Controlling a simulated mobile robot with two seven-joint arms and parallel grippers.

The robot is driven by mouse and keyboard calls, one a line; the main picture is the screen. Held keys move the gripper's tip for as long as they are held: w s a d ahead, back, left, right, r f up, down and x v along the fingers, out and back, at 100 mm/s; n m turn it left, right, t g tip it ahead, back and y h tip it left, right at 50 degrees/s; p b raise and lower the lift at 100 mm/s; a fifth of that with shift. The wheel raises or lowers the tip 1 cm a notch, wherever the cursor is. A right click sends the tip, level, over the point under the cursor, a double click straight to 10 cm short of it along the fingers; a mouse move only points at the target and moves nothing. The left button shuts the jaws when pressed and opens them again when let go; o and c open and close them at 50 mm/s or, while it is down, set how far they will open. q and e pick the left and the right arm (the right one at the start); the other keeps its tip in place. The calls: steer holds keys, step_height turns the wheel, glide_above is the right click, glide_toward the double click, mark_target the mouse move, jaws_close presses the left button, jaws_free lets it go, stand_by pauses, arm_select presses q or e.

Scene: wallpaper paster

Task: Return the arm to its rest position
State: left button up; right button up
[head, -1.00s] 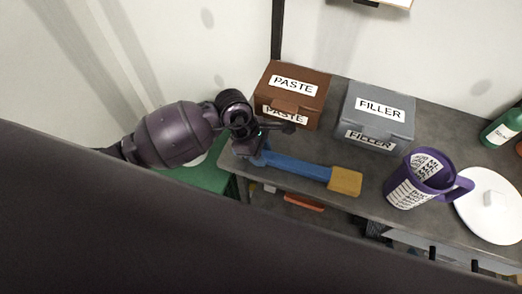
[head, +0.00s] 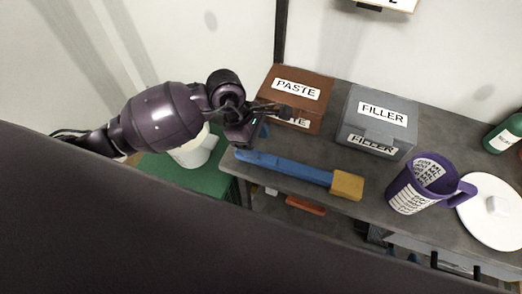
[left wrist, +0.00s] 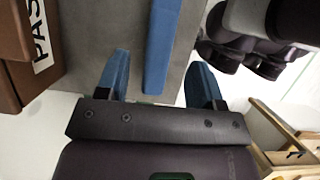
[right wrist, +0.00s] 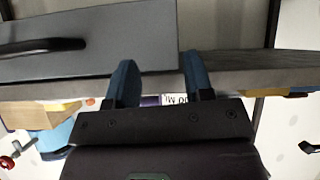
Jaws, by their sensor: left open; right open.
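My left gripper (head: 274,118) is open and empty above the counter, in front of the brown PASTE box (head: 296,87) and near the left end of a blue-handled tool. The tool (head: 290,168) lies along the counter's front edge with a yellow block at its right end. In the left wrist view the blue handle (left wrist: 163,45) shows beyond and between the open fingertips (left wrist: 160,75), apart from them. My right gripper is outside the head view. In the right wrist view its fingers (right wrist: 160,82) are open with nothing held, by a grey drawer front (right wrist: 90,42).
A grey FILLER box (head: 378,120), a purple measuring jug (head: 420,187), a white lid (head: 492,212) and a green bottle (head: 503,132) stand on the counter (head: 335,148). A white bucket (head: 192,152) is on a green surface (head: 165,175) at left.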

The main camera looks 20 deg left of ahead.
arm_select(q)
steer(key=v, duration=0.5)
steer(key=s+d+r+n+t+h, duration=0.25)
steer(key=d+r+n+h, duration=0.25)
steer(key=d+r+h, duration=0.4)
steer(key=w+a+r+n+t, duration=0.2)
steer(key=a+r+n+t, duration=0.15)
steer(key=n+t, duration=0.55)
steer(key=w+a+r+n+t, duration=0.2)
steer(key=a+r+n+t, duration=0.15)
steer(key=n+t, duration=0.6)
steer(key=s+a+f+n+g+y, duration=0.25)
steer(key=a+f+n+y, duration=0.25)
steer(key=a+n+y, duration=0.45)
steer(key=s+a+f+n+g+y, duration=0.1)
steer(key=a+f+n+g+y, duration=0.45)
steer(key=n, duration=0.75)
steer(key=s+d+f+n+g, duration=0.1)
steer(key=s+f+n+g, duration=0.4)
steer(key=s, duration=0.4)
steer(key=s+f+n+g, duration=0.3)
steer(key=s+f+g, duration=0.2)
steer(key=s+f, duration=0.3)
steer(key=w+f+m+t+h, duration=0.1)
steer(key=w+f+t, duration=0.5)
steer(key=f+t, duration=0.2)
steer(key=shift+w+d+f, duration=0.3)
steer(key=shift+w+f, duration=0.05)
steer(key=shift+f, duration=0.2)
